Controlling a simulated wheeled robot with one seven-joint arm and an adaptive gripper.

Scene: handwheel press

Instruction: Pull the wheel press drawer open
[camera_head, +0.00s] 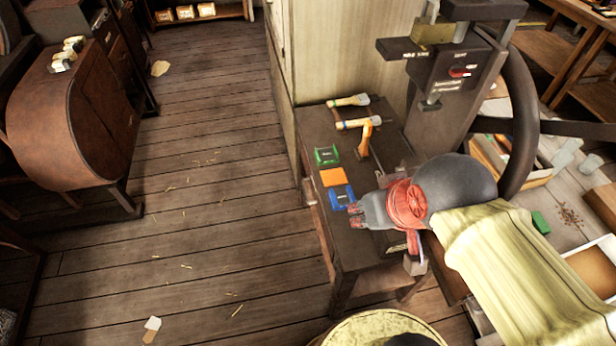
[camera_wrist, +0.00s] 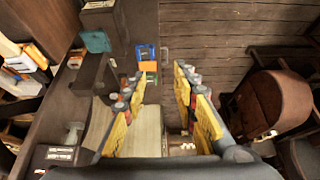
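The wheel press (camera_head: 447,85) is a dark upright frame with a large black handwheel (camera_head: 522,125). It stands at the back of a dark wooden bench (camera_head: 312,120). A narrow reddish-brown front (camera_head: 321,232) shows below the bench's left edge; it looks like the drawer, and it seems shut. No handle is clear. My gripper (camera_head: 356,214) is above the bench's near part, beside a blue block (camera_head: 341,196). In the wrist view my gripper (camera_wrist: 159,78) has its two yellow-padded fingers apart, with nothing between them. My arm hides part of the bench.
Green (camera_head: 327,155) and orange (camera_head: 334,177) blocks, an orange clamp-like piece (camera_head: 366,138) and wooden-handled tools (camera_head: 349,101) lie on the bench. A round stool (camera_head: 370,328) stands close in front. Open wooden floor (camera_head: 200,200) lies to the left, before a brown cabinet (camera_head: 65,125).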

